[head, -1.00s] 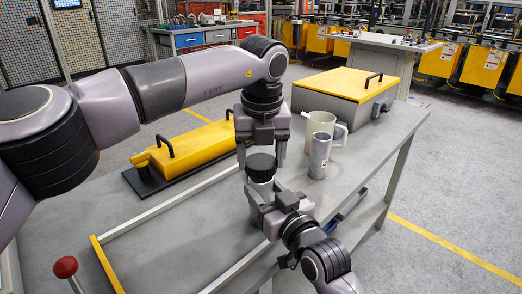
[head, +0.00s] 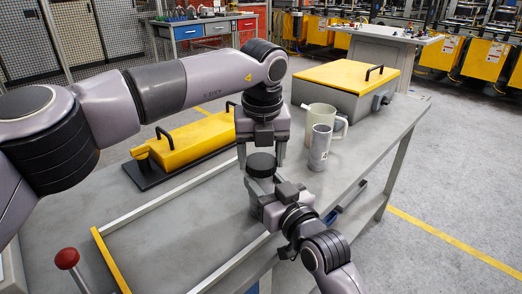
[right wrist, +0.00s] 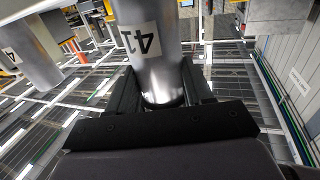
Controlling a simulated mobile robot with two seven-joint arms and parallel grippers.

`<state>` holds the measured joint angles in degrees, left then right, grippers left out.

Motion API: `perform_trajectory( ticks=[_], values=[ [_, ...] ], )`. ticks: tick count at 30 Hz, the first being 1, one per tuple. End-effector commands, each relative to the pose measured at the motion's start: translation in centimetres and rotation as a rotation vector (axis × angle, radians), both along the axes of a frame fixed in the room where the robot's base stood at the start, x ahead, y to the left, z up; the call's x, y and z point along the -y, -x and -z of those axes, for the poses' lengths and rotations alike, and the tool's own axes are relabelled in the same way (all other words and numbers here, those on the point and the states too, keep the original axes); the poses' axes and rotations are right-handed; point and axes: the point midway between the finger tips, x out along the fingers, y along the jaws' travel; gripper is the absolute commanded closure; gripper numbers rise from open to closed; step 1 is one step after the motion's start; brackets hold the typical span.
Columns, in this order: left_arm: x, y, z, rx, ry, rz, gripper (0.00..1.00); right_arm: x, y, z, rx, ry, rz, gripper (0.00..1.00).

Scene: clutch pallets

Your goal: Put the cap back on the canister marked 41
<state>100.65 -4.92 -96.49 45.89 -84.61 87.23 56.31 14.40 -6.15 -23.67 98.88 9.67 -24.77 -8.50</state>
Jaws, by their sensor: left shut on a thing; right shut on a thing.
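The canister marked 41 (right wrist: 152,75) is a silver cylinder. My right gripper (right wrist: 157,100) is shut on it; its number label shows in the right wrist view. In the head view the canister (head: 256,187) is partly hidden behind my right gripper (head: 264,200). The round black cap (head: 261,165) is between the fingers of my left gripper (head: 261,160), which points down and is shut on it. The cap appears directly above the canister; I cannot tell whether they touch. The canister's top rim is hidden.
A second silver canister (head: 319,148) with a label stands on the grey table (head: 190,225), beside a pale mug (head: 322,117). A yellow-lidded box (head: 345,80) is at the back right. A yellow handled block (head: 190,145) lies at the back left.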

Motion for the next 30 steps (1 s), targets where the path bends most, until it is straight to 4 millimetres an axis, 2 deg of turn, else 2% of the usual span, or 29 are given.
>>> perform_trajectory(
  ticks=[13, 30],
  values=[
    [0.0, 0.0, 0.0, 0.000, 0.001, 0.000, 0.62, 0.0, 0.0, 0.1, -0.002, 0.002, 0.000, 1.00],
    [0.0, 0.0, 1.1, 0.000, 0.001, 0.001, 0.62, 0.0, 0.0, 0.1, -0.002, 0.002, 0.000, 1.00]
  ],
)
